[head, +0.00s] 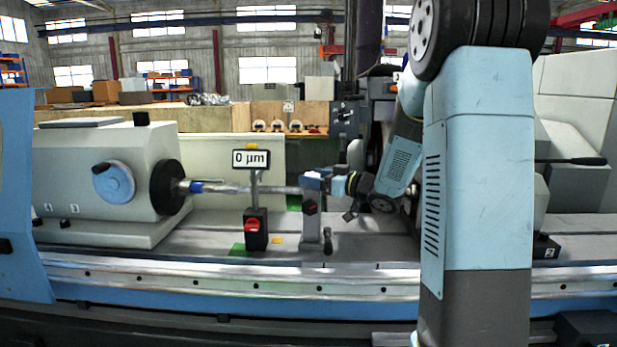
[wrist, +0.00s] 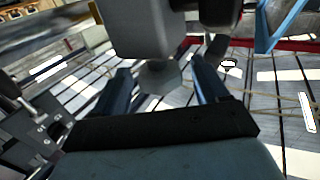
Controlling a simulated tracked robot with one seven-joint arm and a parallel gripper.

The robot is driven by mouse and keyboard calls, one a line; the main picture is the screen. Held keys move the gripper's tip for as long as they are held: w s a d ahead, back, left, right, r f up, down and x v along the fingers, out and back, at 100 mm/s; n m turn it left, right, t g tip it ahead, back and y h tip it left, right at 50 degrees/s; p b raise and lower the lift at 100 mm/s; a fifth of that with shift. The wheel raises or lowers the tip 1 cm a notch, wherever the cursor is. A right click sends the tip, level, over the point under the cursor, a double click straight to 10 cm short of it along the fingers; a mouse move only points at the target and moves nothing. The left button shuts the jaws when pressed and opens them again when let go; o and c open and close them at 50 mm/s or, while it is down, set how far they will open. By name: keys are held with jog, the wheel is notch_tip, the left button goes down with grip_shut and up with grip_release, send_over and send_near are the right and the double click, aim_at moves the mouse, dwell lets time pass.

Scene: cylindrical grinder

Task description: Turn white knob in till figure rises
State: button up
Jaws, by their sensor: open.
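A small display reading "0 µm" (head: 251,158) stands on a post above the workpiece bar (head: 235,189) in the head view. My gripper (head: 318,181) is at the top of a grey rest (head: 311,228) just right of the display. In the wrist view, a pale grey-white faceted knob (wrist: 160,77) sits under a grey block (wrist: 148,28). The two dark blue fingers of my open gripper (wrist: 163,88) are on either side of it, with gaps visible. The knob cannot be made out in the head view. Whether a finger touches it is unclear.
A headstock (head: 95,175) with a dark chuck stands at left. A black base with a red knob (head: 252,225) is under the display. A black-handled lever (head: 327,242) hangs on the rest. The rail (head: 180,280) runs along the front. My arm blocks the right side.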

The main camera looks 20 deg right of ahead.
jog(key=shift+x, duration=1.4)
jog(key=c, duration=0.9)
jog(key=shift+d, duration=0.35)
jog(key=shift+c, duration=0.4)
jog(key=shift+a, duration=0.3)
